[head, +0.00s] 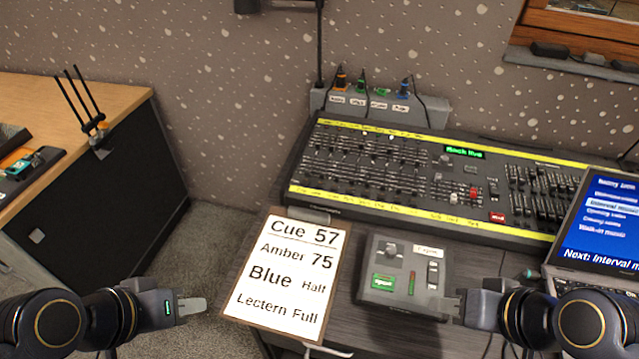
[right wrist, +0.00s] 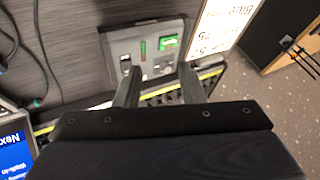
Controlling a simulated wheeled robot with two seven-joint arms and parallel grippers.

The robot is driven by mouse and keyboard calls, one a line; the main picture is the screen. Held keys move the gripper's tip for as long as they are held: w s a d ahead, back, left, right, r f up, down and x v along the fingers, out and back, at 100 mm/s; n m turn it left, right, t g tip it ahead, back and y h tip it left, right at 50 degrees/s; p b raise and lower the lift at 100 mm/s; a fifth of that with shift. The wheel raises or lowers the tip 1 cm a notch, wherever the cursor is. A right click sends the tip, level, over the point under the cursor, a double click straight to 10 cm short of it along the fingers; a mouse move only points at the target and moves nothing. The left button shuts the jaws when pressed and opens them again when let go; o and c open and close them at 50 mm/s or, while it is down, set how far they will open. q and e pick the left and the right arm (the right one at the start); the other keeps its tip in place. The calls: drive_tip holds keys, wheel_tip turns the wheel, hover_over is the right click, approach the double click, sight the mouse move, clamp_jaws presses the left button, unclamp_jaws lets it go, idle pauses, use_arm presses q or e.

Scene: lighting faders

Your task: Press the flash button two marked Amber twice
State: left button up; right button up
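The lighting desk (head: 400,213) with rows of faders and yellow label strips stands at the back of the table. The strip lettering is too small to read, so I cannot pick out flash button two or its Amber mark. My right gripper (head: 452,305) is beside the right edge of the small grey control box (head: 400,312). In the right wrist view its two fingers (right wrist: 158,85) are apart with nothing between them. Neither touches the desk.
A cue card (head: 285,275) reading "Amber 75" lies left of the grey box. A laptop (head: 600,225) stands at the right. A connector box (head: 375,107) with cables is behind the desk. A wooden side desk (head: 110,95) is at the left.

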clamp_jaws()
idle(1.5)
